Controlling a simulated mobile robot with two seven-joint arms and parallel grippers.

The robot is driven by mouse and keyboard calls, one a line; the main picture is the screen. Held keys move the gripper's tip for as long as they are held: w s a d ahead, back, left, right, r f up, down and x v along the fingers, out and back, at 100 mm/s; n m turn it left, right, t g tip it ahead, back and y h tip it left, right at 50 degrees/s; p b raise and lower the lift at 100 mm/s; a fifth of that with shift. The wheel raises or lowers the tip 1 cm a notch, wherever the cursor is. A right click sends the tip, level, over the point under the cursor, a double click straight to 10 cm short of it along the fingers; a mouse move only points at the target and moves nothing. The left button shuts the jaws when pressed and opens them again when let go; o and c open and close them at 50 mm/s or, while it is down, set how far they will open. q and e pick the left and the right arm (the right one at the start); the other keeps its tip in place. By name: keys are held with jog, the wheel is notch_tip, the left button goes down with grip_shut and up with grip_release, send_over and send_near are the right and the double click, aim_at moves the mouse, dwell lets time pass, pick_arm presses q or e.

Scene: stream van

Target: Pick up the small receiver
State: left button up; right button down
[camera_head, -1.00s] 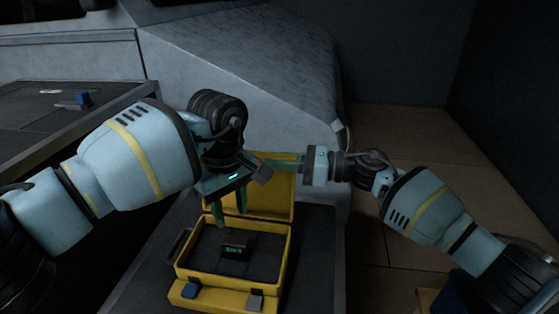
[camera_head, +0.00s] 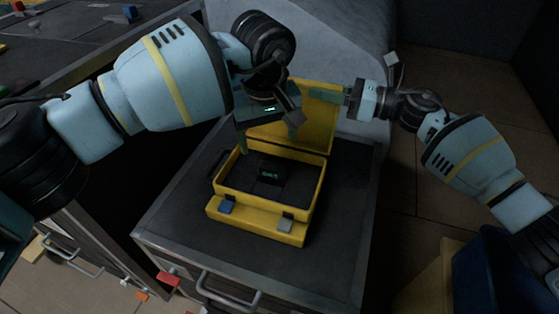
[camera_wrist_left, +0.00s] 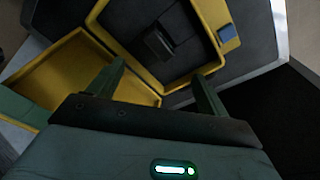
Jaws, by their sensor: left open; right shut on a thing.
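The small receiver (camera_head: 269,174), a dark little box with a green lit display, lies in the dark-lined tray of the open yellow case (camera_head: 257,232). In the left wrist view the receiver (camera_wrist_left: 158,45) shows as a dark block beyond the fingers. My left gripper (camera_head: 268,145) is open and empty, above the back of the case, fingers pointing down, apart from the receiver. My right gripper (camera_head: 345,96) is shut at the upper right edge of the raised yellow lid (camera_head: 312,124). The contact there is partly hidden.
The case stands on a dark cabinet top (camera_head: 180,215) with free room around it. A drawer handle (camera_head: 228,292) is at its front. A dark blue bin (camera_head: 495,275) is at the lower right. A dark counter (camera_head: 70,50) is at upper left.

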aim_at(271, 167)
pick_arm(q)
jog(key=s+m+t, duration=0.1)
jog(key=m, duration=0.1)
jog(key=s+m+t+h, duration=0.1)
jog(key=m, duration=0.2)
jog(key=s+a+r+m+t, duration=0.1)
jog(key=s+m, duration=0.1)
jog(key=shift+m+h, duration=0.3)
jog(key=shift+f, duration=0.1)
jog(key=x, duration=0.6)
jog(key=shift+w+d+f, duration=0.15)
jog(key=shift+f, duration=0.2)
jog(key=shift+a+x, duration=0.2)
jog(key=shift+x, duration=2.4)
jog(key=c, duration=1.1)
